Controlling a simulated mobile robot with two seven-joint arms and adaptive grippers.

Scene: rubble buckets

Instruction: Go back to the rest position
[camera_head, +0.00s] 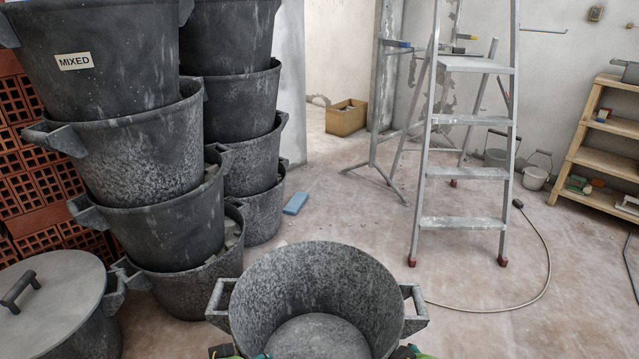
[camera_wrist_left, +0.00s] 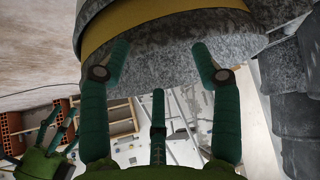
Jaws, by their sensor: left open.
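My left gripper (camera_wrist_left: 158,72) has its green fingers spread, with nothing between them. Its two upper fingertips are close to a grey speckled bucket surface (camera_wrist_left: 165,52) with a yellow band; I cannot tell whether they touch it. In the head view a large empty grey bucket (camera_head: 315,270) with two side handles stands at bottom centre. Only small green bits of my left gripper (camera_head: 232,353) and my right gripper (camera_head: 412,354) show below it, at the bottom edge. The left wrist view shows the right gripper (camera_wrist_left: 45,128) at the lower left, its fingers apart and empty.
Stacked grey buckets (camera_head: 150,160), one labelled MIXED, stand at the left by red bricks (camera_head: 30,205). A lidded bucket (camera_head: 55,290) is at the lower left. A stepladder (camera_head: 465,170), a cable (camera_head: 545,270) and wooden shelves (camera_head: 585,155) are at the right. Floor between is mostly clear.

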